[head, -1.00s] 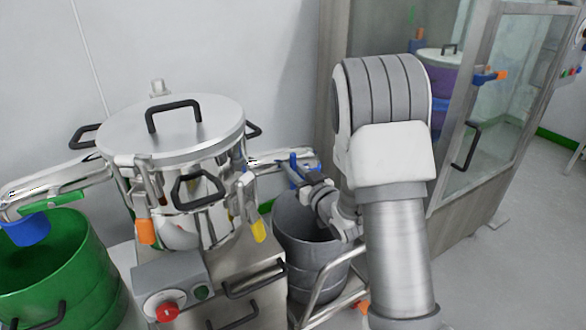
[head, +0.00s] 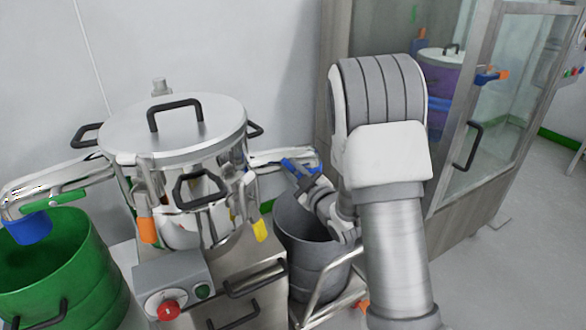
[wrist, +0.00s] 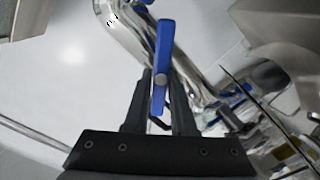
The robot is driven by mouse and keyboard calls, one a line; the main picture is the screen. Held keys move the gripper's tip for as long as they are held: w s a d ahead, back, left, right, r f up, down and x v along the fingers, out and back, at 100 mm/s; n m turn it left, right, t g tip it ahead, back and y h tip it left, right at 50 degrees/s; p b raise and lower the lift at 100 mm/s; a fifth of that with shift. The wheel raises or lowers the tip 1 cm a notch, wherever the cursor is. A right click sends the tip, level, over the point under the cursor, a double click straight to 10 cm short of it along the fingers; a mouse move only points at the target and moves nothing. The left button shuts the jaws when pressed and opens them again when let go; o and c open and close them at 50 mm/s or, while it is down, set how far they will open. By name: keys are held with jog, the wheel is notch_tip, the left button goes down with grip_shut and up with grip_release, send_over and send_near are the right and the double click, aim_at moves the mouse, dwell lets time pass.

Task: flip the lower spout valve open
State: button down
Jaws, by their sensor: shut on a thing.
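The blue valve handle (head: 289,165) sits on the polished right-hand spout (head: 265,158) of the lidded steel vessel (head: 185,150). My gripper (head: 306,180) reaches it from the right and is shut on it. In the wrist view the blue handle (wrist: 165,40) stands between the two dark fingers of my gripper (wrist: 160,95), with a round grey boss on its face. The spout pipe (wrist: 135,40) passes behind it. Part of the handle is hidden by the fingers, and I cannot tell the valve's inner position.
A grey drum (head: 305,245) stands open under the right spout. A green drum (head: 60,265) stands under the left spout, which carries a green handle (head: 50,193) and blue sleeve (head: 28,228). A control box with a red button (head: 168,309) is in front. A glass-doored cabinet (head: 440,200) stands at right.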

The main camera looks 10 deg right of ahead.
jog(key=n, duration=0.5)
jog(key=shift+s+a+f+n, duration=0.1)
jog(key=shift+a+f+n, duration=0.05)
jog(key=shift+f+n, duration=0.15)
jog(key=n, duration=0.4)
jog(key=shift+f+n, duration=0.2)
jog(key=shift+n, duration=0.5)
jog(key=c, duration=0.8)
grip_release()
jog(key=shift+o, duration=0.2)
jog(key=p+v, duration=0.9)
jog(key=v, duration=0.8)
jog(key=shift+s, duration=0.2)
